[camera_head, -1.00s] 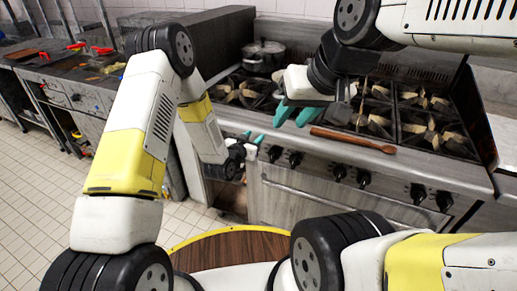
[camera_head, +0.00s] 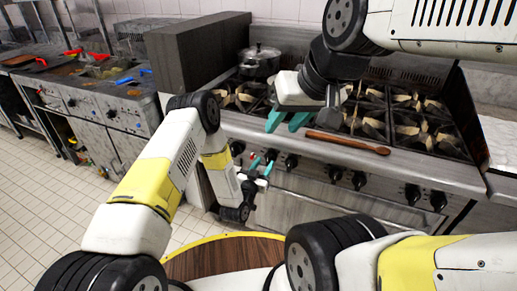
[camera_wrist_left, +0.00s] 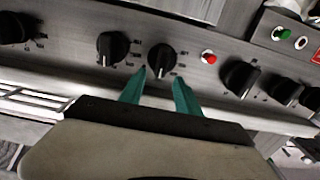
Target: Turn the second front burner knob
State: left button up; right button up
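The range front (camera_head: 320,200) carries a row of black knobs. In the left wrist view, one black knob (camera_wrist_left: 161,59) lies just beyond and between the two teal fingertips of my left gripper (camera_wrist_left: 160,74). The fingers are apart; I cannot tell whether they touch the knob. Another knob (camera_wrist_left: 112,46) is to its left and a red light (camera_wrist_left: 209,57) to its right. In the head view, my left gripper (camera_head: 260,163) is at the panel, partly covering the knob near it (camera_head: 271,155). My right gripper (camera_head: 288,121) is open and empty above the front edge of the range.
A wooden spoon (camera_head: 347,143) lies along the range's front edge. A lidded pot (camera_head: 259,61) stands at the back left of the burners. Below is the oven door. Tiled floor is clear at left.

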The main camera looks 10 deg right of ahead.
aim_at(270, 159)
pick_arm(q)
jog(key=shift+x, duration=1.35)
grip_shut()
